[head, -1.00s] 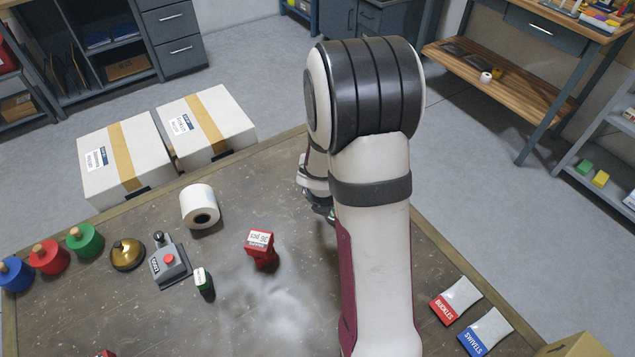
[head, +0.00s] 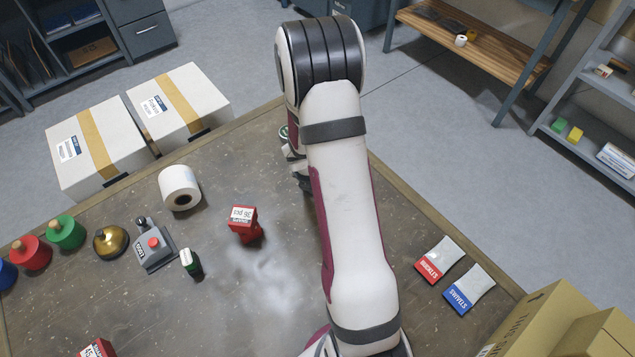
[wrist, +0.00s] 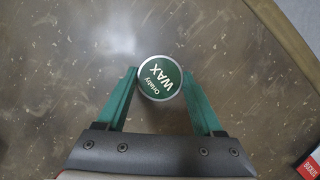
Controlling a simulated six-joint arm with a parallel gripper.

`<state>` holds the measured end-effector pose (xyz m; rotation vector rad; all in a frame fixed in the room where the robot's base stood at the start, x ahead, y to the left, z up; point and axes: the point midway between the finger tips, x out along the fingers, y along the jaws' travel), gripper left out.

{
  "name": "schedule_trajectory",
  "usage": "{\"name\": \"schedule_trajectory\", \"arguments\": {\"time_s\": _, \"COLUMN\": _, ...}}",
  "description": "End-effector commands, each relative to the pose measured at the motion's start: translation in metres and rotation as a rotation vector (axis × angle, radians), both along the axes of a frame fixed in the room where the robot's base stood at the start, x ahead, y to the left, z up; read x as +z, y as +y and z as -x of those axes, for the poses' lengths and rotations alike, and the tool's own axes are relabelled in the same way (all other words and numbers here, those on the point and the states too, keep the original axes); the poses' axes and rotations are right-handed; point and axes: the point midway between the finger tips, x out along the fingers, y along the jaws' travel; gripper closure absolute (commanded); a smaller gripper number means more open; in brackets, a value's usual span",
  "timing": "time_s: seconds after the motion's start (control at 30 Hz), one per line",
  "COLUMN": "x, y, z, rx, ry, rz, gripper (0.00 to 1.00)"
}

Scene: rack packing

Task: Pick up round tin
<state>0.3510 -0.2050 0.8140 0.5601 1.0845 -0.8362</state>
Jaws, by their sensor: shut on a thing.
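The round tin (wrist: 159,78) has a green lid marked WAX and a silver rim. In the wrist view it sits between the green fingers of my gripper (wrist: 160,82), which is shut on its sides near the fingertips. In the head view my gripper (head: 304,184) is mostly behind my arm, and I cannot make out the tin there. I cannot tell whether the tin touches the table or hangs above it.
A red box (head: 244,226), paper roll (head: 173,184), grey device (head: 150,255) and small green item (head: 190,264) stand left on the table (head: 215,310). Red (head: 428,267) and blue (head: 460,300) labelled packets lie right. White cartons (head: 90,150) stand beyond the table.

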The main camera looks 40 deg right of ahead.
Motion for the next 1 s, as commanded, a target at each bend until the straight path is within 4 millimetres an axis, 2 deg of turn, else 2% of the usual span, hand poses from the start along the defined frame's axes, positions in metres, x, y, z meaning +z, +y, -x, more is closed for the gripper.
{"name": "schedule_trajectory", "arguments": {"time_s": 0.03, "x": 0.000, "y": 0.000, "z": 0.000, "rx": 0.000, "ry": 0.000, "rz": 0.000, "gripper": 0.61}}
{"name": "schedule_trajectory", "arguments": {"time_s": 0.2, "x": 0.000, "y": 0.000, "z": 0.000, "rx": 0.000, "ry": 0.000, "rz": 0.000, "gripper": 0.90}}
{"name": "schedule_trajectory", "arguments": {"time_s": 0.57, "x": 0.006, "y": 0.000, "z": 0.000, "rx": -0.001, "ry": -0.001, "rz": 0.002, "gripper": 0.90}}
{"name": "schedule_trajectory", "arguments": {"time_s": 0.9, "x": 0.041, "y": -0.001, "z": -0.001, "rx": -0.002, "ry": -0.005, "rz": 0.002, "gripper": 0.90}}
{"name": "schedule_trajectory", "arguments": {"time_s": 1.0, "x": 0.054, "y": -0.011, "z": 0.018, "rx": -0.007, "ry": -0.003, "rz": 0.001, "gripper": 0.90}}
